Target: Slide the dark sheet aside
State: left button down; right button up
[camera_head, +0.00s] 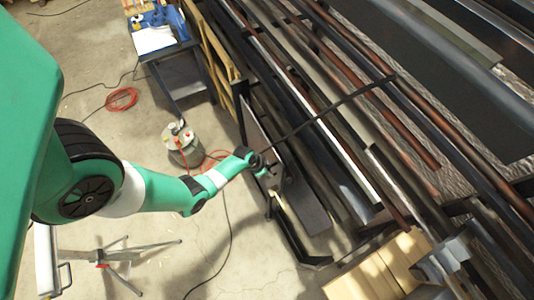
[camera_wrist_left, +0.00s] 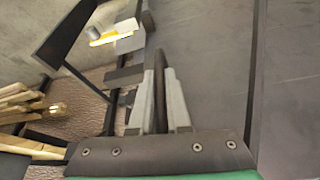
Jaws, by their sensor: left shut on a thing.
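The dark sheet (camera_head: 305,200) stands long and flat in the near side of the rack in the head view. In the left wrist view the dark sheet (camera_wrist_left: 212,60) is a broad grey-black face filling the right side. My left gripper (camera_head: 272,172) is at the sheet's near edge, about midway along it. In the wrist view the two pale fingers of the left gripper (camera_wrist_left: 161,85) are closed on a thin dark edge, which looks like the sheet's. The fingers hide part of that edge. My right gripper is in neither view.
A rack of long bars and laths (camera_head: 345,110) fills the right. Light wooden boards (camera_head: 375,272) lie at the lower right. A canister (camera_head: 182,145) with a red hose, a blue-topped table (camera_head: 165,35) and a folding stand (camera_head: 120,255) are on the open concrete floor.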

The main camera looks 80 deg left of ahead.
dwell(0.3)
pick_arm(q)
jog(key=c, duration=0.9)
grip_release()
jog(key=shift+a, duration=0.1)
jog(key=p+v, duration=1)
jog(key=v, duration=0.1)
jog(key=shift+s+r+p, duration=0.1)
jog(key=shift+r+p, duration=0.25)
jog(key=shift+p, duration=0.05)
